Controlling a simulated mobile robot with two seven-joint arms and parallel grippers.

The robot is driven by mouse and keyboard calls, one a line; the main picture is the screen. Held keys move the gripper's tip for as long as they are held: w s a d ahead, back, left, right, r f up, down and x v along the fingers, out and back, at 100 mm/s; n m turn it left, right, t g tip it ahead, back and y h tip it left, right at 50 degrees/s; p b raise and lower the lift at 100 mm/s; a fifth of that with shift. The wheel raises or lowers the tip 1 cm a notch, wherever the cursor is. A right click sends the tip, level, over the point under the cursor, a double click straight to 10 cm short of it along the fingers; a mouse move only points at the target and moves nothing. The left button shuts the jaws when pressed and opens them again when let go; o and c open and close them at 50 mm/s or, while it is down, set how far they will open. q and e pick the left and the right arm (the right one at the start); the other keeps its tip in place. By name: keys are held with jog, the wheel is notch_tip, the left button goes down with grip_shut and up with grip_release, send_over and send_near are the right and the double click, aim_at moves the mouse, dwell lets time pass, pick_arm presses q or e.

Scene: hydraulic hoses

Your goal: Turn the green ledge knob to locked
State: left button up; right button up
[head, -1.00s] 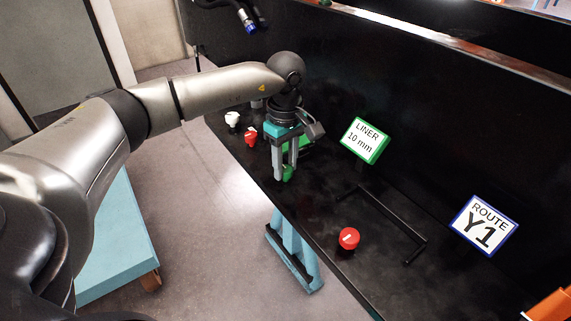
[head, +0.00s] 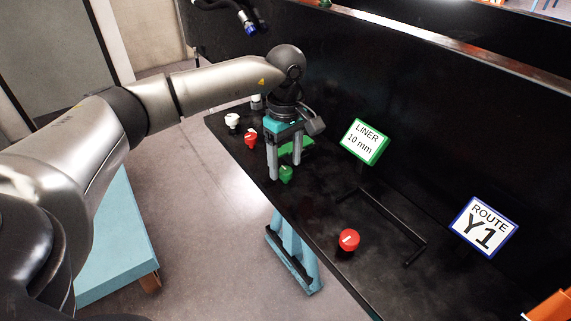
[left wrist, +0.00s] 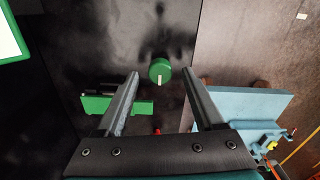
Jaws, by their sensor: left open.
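The green ledge knob (head: 286,174) stands on the black ledge (head: 315,215), just by the fingertips of my left gripper (head: 284,164). In the left wrist view the round knob (left wrist: 160,71) shows a white pointer mark at its lower edge, towards the gripper body. My left gripper (left wrist: 160,73) is open and empty, with one finger on each side of the knob in that view. I cannot tell how far the fingertips are above the knob. No locked marking is readable. My right gripper is not in view.
A red knob (head: 348,240) stands nearer, with another red knob (head: 251,139) and a white knob (head: 232,120) farther left. A green block (left wrist: 118,105) lies near the gripper.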

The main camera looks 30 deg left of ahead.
aim_at(286, 170)
pick_arm(q)
notch_tip(286, 170, up, 14)
dwell(0.3)
dwell(0.4)
